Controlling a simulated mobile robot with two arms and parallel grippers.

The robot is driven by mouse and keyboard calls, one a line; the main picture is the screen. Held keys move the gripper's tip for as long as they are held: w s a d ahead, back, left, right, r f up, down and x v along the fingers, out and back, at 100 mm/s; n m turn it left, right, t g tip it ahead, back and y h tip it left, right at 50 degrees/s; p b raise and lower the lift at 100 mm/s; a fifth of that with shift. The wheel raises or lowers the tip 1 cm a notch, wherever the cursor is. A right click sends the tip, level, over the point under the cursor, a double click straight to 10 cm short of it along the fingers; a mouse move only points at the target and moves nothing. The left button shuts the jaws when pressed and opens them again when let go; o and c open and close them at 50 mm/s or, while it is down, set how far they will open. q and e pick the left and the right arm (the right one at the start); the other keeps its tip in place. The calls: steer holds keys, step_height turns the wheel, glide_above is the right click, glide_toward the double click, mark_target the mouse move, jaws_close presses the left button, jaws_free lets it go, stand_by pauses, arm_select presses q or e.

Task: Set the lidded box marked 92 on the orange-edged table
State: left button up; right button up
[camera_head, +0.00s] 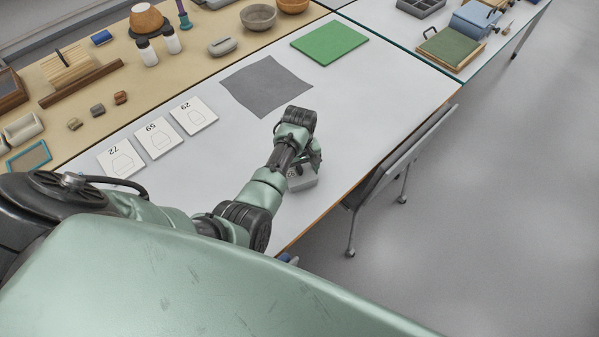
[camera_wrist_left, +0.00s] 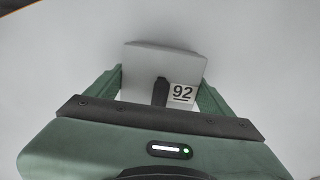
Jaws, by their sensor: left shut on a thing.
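The lidded box (camera_head: 303,182) is pale grey, with a dark handle on its lid. In the left wrist view the box (camera_wrist_left: 150,62) shows a white label with 92. My left gripper (camera_head: 304,168) is shut on it, with green fingers on both sides in the left wrist view (camera_wrist_left: 160,95). The box is over the white table (camera_head: 385,85), near its orange-brown front edge. I cannot tell whether its underside touches the tabletop. My arm hides part of the box in the head view. My right gripper is not in view.
A grey cloth (camera_head: 265,85), a green mat (camera_head: 329,42) and several numbered cards (camera_head: 159,138) lie on the white table. A chair (camera_head: 400,160) stands at its front edge. A beige table (camera_head: 190,65) with bowls and tools lies behind. White tabletop right of my gripper is clear.

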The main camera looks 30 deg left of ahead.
mark_target(300, 167)
arm_select(q)
steer(key=shift+f, duration=0.2)
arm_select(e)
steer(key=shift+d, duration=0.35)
arm_select(q)
steer(key=o, duration=1.4)
steer(key=shift+f, duration=0.1)
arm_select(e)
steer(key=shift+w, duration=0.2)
arm_select(q)
step_height(300, 167, up, 12)
steer(key=shift+r, duration=0.15)
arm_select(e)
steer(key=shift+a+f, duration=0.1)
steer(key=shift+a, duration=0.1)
arm_select(q)
steer(key=shift+d, duration=0.1)
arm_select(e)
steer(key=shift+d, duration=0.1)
